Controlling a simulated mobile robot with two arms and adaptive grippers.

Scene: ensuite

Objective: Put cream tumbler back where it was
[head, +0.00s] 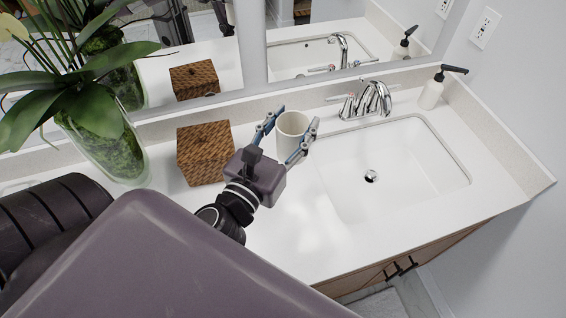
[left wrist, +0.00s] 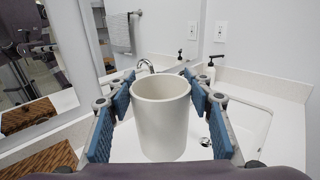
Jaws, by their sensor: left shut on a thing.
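The cream tumbler (head: 292,134) is upright in the head view, on or just above the white counter to the left of the sink; I cannot tell whether it touches the counter. My left gripper (head: 284,133) has its blue-padded fingers around the tumbler's sides and is shut on it. In the left wrist view the tumbler (left wrist: 161,115) stands between the two finger pads, its open rim facing up. My right gripper is not in view.
A woven brown box (head: 205,153) stands left of the tumbler, and a glass vase with a plant (head: 110,145) stands further left. The sink (head: 385,165), chrome faucet (head: 368,100) and white soap dispenser (head: 431,95) are to the right. A mirror (head: 200,60) rises behind. Counter in front is clear.

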